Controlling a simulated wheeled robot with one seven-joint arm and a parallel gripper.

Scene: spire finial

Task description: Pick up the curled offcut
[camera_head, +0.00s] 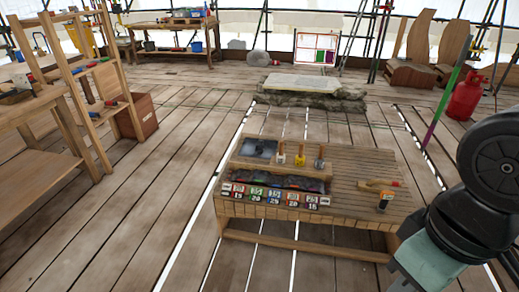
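I cannot clearly make out a curled offcut in this view. The low wooden bench (350,165) stands in front of me and carries several small items. A grey tray or plate (258,148) lies at its back left, with details too small to tell. A dark, crumpled-looking strip (270,179) lies in a trough along its front left. A wooden-handled tool (376,184) lies on the right part of the slatted top. Part of my arm, black and teal, fills the lower right. My gripper's fingers are out of the picture.
A row of numbered labels (274,198) runs along the bench front. An orange-and-black item (384,201) is at its front right edge. A stone slab (314,85) lies behind. Wooden shelving (85,90) stands left, a red cylinder (466,96) right. Plank floor left of the bench is open.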

